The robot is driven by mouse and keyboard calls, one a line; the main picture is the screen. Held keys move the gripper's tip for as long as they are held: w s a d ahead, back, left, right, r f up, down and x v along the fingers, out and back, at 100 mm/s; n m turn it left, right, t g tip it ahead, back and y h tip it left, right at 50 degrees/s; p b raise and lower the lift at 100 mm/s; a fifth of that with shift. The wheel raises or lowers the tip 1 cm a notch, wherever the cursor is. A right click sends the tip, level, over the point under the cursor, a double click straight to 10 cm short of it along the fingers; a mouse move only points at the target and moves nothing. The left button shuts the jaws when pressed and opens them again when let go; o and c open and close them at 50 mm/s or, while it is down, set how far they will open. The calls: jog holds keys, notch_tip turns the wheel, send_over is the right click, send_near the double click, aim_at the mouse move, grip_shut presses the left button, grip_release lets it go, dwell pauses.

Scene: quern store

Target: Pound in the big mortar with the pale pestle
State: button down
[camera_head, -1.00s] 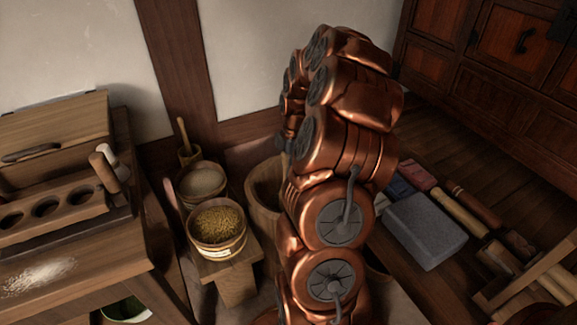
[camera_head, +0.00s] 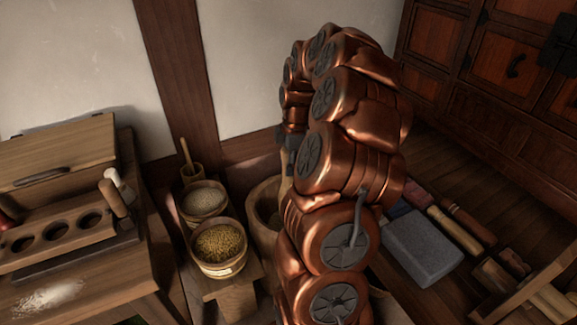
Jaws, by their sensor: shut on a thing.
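The big wooden mortar (camera_head: 264,212) stands on the floor left of my copper arm, which hides its right side. My gripper (camera_head: 287,142) hangs above the mortar's back right rim, mostly hidden behind my arm. It is shut on the pale pestle (camera_head: 286,172), a narrow strip of which shows beside my arm. The pestle points down toward the mortar's mouth. Its lower end is hidden, so I cannot tell whether it touches the inside.
A tub of yellow grain (camera_head: 220,268) and a tub of pale grain (camera_head: 204,200) stand left of the mortar. A small mortar (camera_head: 192,172) with its own pestle is behind them. A bench (camera_head: 100,283) is at left. A grey stone block (camera_head: 422,248) lies at right.

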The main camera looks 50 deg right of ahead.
notch_tip(320, 180, up, 8)
jog(key=p, duration=0.3)
jog(key=shift+f, duration=0.1)
jog(key=shift+s, duration=0.1)
